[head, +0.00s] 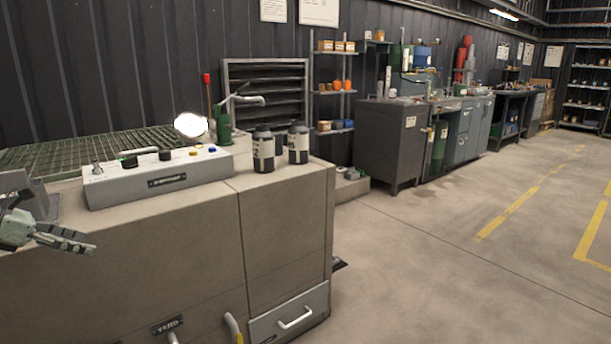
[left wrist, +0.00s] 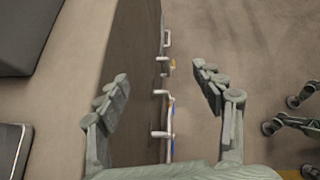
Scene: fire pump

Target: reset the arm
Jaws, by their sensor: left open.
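My left gripper (head: 66,240) shows at the left edge of the head view, in front of the beige cabinet and just below the level of its top. Its jaws are open and empty. In the left wrist view the two fingers of this gripper (left wrist: 160,85) stand wide apart, with the cabinet's dark side and a row of handles seen between them far below. Part of my right gripper (left wrist: 290,116) shows at the right edge of the left wrist view, cut off by the frame. It does not show in the head view.
The beige cabinet (head: 120,255) carries a grey control box (head: 160,180), dark bottles (head: 263,150), a green hand pump (head: 223,122) and a metal grating (head: 75,150). A drawer handle (head: 295,318) sticks out at its front. The floor (head: 430,260) to the right is clear.

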